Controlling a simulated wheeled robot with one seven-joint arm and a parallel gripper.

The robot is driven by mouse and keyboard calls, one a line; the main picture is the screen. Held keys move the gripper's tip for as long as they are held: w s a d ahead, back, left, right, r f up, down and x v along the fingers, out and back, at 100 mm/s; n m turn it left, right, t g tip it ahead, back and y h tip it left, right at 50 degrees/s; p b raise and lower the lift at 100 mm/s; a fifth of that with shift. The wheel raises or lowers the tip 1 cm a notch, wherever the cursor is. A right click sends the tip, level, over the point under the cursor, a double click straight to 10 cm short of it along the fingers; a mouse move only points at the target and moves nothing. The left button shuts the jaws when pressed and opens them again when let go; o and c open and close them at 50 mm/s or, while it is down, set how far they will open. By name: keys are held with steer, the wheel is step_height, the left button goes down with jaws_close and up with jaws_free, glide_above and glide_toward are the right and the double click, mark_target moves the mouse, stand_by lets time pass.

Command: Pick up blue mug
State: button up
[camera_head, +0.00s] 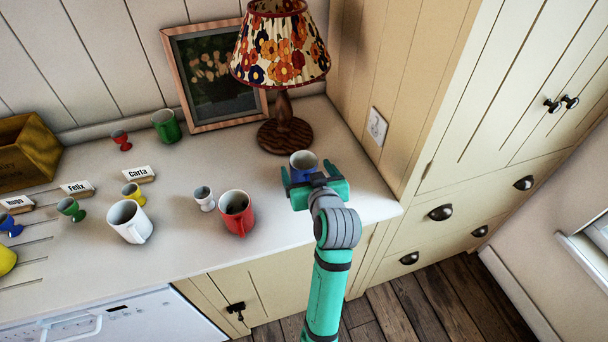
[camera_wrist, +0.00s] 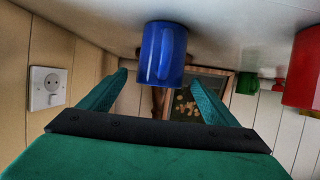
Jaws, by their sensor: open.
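The blue mug (camera_head: 303,160) stands on the counter in front of the lamp's base, partly hidden by my gripper in the head view. My gripper (camera_head: 303,178) is at the mug on its near side. In the wrist view the blue mug (camera_wrist: 163,54) hangs upside down in the picture, between and beyond the two green fingers of my gripper (camera_wrist: 160,84). The fingers are open, one to each side of the mug, with gaps to it. I cannot tell how far the fingertips reach past the mug's near side.
A lamp (camera_head: 283,125) and a framed picture (camera_head: 215,85) stand behind the mug. A red mug (camera_head: 237,213) and a white mug (camera_head: 130,221) stand to the left, with small egg cups around. A wall socket (camera_head: 376,127) is on the right panel. The counter right of the mug is clear.

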mark_target(301, 158)
steer(key=shift+x, duration=1.8)
steer(key=c, duration=1.4)
steer(key=shift+o, duration=0.2)
steer(key=shift+r, duration=0.1)
steer(key=shift+r, duration=0.1)
